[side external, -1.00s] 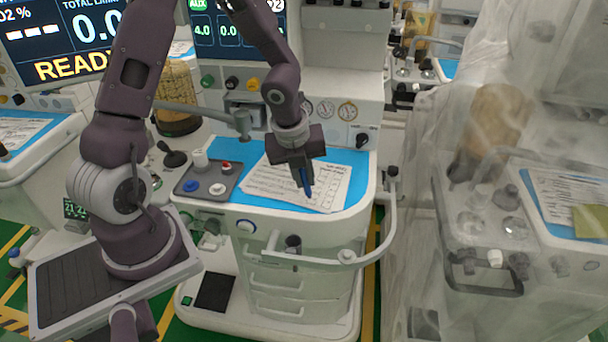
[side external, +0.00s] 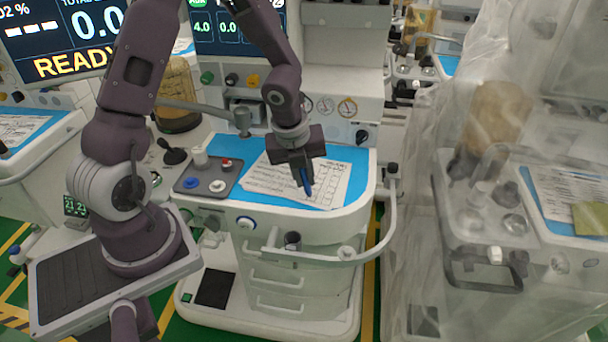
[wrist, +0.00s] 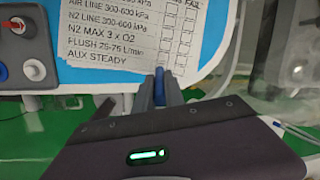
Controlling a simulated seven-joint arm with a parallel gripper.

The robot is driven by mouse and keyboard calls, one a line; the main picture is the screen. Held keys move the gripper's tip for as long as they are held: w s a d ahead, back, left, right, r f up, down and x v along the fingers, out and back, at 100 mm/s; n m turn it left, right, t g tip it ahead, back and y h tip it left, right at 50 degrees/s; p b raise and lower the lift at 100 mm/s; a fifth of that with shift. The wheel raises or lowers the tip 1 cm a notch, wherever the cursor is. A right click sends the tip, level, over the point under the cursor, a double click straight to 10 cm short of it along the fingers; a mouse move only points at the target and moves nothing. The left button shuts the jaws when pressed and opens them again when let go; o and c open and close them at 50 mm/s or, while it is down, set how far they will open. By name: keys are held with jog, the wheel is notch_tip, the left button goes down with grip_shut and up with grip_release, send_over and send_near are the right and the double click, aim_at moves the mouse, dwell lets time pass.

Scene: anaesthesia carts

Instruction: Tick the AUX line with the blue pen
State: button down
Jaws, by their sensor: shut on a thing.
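My gripper (side external: 304,178) is shut on the blue pen (side external: 307,187), which points down over the printed checklist (side external: 330,189) on the cart's blue top. The pen also shows in the wrist view (wrist: 159,86), between my fingers. There the checklist (wrist: 113,40) has lines of text with tick boxes at right. I cannot tell whether the pen tip touches the paper.
A grey tray (side external: 205,190) with blue, white and red knobs sits left of the checklist. A white rail (side external: 388,215) curves around the cart's front right. A plastic-draped cart (side external: 500,180) stands at right. Several drawers (side external: 275,290) are below the top.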

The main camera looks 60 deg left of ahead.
jog(key=shift+w+d, duration=0.2)
jog(key=shift+d, duration=0.15)
dwell(0.7)
jog(key=shift+r, duration=3.5)
jog(key=shift+f, duration=0.15)
jog(key=shift+s+a+f, duration=0.15)
jog(key=shift+a+f, duration=0.05)
jog(key=shift+f, duration=1.2)
jog(key=shift+s+a+f, duration=0.15)
jog(key=shift+f, duration=1.2)
jog(key=shift+f, duration=0.6)
jog(key=shift+w+d, duration=0.3)
jog(key=shift+d, duration=0.05)
